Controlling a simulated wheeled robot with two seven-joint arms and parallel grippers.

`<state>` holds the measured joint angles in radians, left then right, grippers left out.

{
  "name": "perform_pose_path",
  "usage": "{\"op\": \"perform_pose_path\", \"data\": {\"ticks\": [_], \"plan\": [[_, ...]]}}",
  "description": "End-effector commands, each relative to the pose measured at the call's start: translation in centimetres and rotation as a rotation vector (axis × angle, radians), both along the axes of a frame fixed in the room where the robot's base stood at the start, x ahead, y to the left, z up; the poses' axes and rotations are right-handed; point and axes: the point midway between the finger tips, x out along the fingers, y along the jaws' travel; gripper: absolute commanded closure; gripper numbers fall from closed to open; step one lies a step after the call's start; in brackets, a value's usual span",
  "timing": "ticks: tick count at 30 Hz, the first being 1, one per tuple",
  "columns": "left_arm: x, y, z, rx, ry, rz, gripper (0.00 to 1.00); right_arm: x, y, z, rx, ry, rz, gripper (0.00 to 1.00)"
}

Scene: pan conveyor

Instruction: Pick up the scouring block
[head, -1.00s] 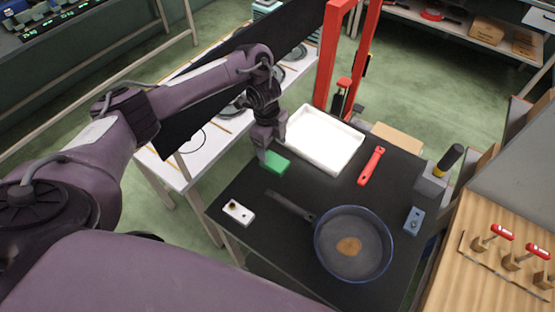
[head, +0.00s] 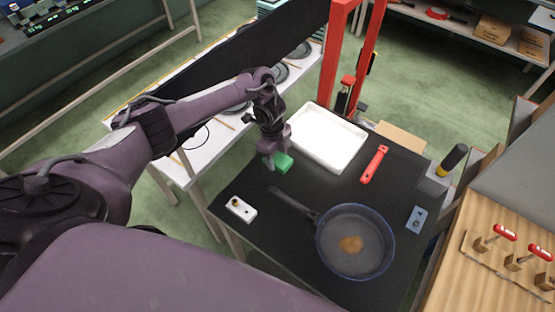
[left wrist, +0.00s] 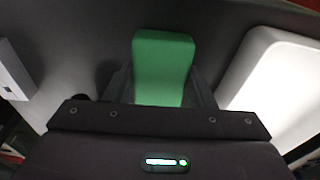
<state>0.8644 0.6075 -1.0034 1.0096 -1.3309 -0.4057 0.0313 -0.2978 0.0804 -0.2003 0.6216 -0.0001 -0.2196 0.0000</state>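The scouring block is the green block (head: 284,164), lying on the dark table near its back left edge, beside the white tray. In the left wrist view the green block (left wrist: 162,62) sits between the two dark fingers, reaching out past their tips. My left gripper (head: 277,158) is down at the block, with its fingers at either side and part of the block hidden behind them. No clear gap shows between fingers and block, and I cannot tell whether they grip it. My right gripper is not in view.
The white tray (head: 309,154) is close to the right of the block. A red-handled tool (head: 375,164), a pan (head: 355,242), a white block with a knob (head: 241,209) and a blue-grey piece (head: 416,220) lie on the table. A red frame (head: 332,60) stands behind.

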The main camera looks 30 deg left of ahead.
Motion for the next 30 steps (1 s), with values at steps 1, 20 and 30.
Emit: {"op": "perform_pose_path", "data": {"ticks": [1, 20, 30], "plan": [[0.0, 0.0, 0.0, 0.000, -0.001, 0.000, 0.61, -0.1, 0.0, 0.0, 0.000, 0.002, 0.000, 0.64], [0.2, 0.1, 2.6, -0.001, -0.005, -0.001, 0.72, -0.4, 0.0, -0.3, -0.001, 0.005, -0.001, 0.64], [0.3, 0.1, 11.6, 0.003, -0.008, -0.002, 0.72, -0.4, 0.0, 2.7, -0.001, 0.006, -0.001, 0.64]]}}
